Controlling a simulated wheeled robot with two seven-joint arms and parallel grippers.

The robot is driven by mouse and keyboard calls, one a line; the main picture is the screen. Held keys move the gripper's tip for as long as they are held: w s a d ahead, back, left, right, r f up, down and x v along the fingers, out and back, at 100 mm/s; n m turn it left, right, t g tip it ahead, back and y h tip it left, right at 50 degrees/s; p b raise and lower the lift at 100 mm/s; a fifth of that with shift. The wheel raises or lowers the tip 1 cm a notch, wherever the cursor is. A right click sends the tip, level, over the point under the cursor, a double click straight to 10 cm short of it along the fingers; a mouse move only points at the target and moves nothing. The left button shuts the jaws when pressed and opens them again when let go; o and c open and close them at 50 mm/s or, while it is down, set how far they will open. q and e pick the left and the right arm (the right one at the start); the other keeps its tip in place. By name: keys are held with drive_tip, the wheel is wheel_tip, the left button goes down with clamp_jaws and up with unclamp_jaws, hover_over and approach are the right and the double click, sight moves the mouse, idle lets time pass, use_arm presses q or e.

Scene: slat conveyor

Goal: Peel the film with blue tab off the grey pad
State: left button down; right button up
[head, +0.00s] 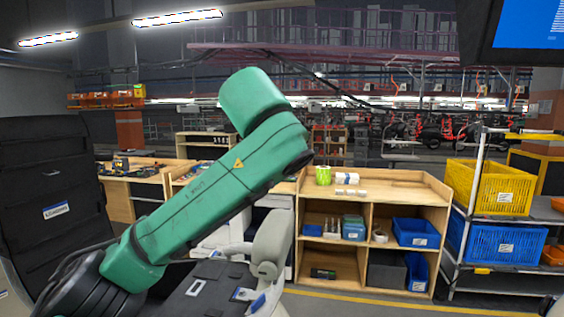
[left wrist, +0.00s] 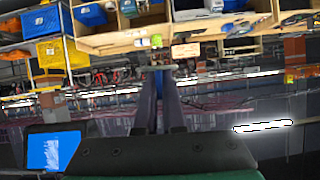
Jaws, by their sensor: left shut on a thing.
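My left arm crosses the head view from the lower left, and its gripper is hidden there behind the green links. In the left wrist view my left gripper (left wrist: 159,74) has its two dark fingers closed together at the tips. A little blue (left wrist: 159,83) shows between the fingers, and a thin greyish piece (left wrist: 160,68) lies across the tips. It looks like the film with its blue tab, but it is too small to be sure. I cannot make out the grey pad for certain. My right gripper is in neither view.
A dark flat surface (head: 212,272) with small pale and blue pieces lies at the bottom of the head view, beside a pale curved part (head: 272,245). A wooden shelf (head: 400,184) with bins stands behind. A rack with a yellow crate (head: 490,187) is at right.

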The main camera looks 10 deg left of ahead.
use_arm(q)
drive_tip(key=shift+s+d+r, duration=0.1)
drive_tip(key=shift+s+r, duration=0.15)
drive_tip(key=shift+r, duration=0.25)
